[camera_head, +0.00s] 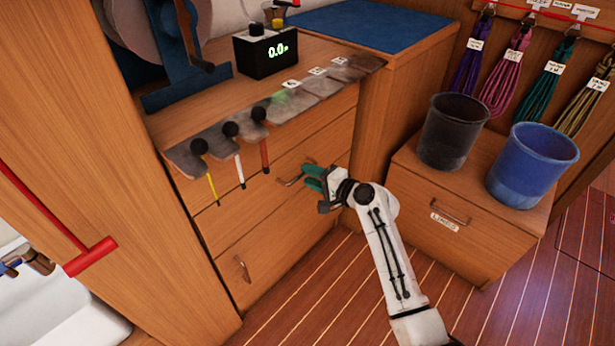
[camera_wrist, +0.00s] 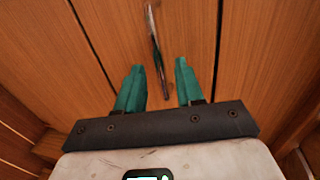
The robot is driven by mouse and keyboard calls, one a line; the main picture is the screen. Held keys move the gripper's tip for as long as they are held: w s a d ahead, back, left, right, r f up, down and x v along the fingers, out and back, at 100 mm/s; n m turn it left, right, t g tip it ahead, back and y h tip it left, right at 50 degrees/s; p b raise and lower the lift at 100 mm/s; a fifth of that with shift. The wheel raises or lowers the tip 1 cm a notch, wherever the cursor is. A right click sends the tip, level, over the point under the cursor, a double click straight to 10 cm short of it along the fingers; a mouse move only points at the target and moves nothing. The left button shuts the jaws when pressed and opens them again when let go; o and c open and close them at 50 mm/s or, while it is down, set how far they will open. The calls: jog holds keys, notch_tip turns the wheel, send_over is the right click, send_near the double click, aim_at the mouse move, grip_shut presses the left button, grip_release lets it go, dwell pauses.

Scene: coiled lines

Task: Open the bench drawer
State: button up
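The wooden bench (camera_head: 215,215) has a front of several stacked drawers, all looking flush. A bar handle (camera_head: 290,182) sits on a middle drawer, right beside my gripper (camera_head: 308,173). A second handle (camera_head: 243,268) is on the lower drawer at left. My gripper's two teal fingers are apart and nothing is held. In the wrist view, the metal bar handle (camera_wrist: 152,32) runs lengthwise, with its near end between the open fingers (camera_wrist: 159,64). I cannot tell whether either finger touches it.
A box with a labelled drawer (camera_head: 430,225) stands to the right, bearing a black bin (camera_head: 453,132) and a blue bin (camera_head: 532,165). The plank floor (camera_head: 330,290) in front is clear.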

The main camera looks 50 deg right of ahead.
jog(key=shift+x, duration=0.8)
grip_shut()
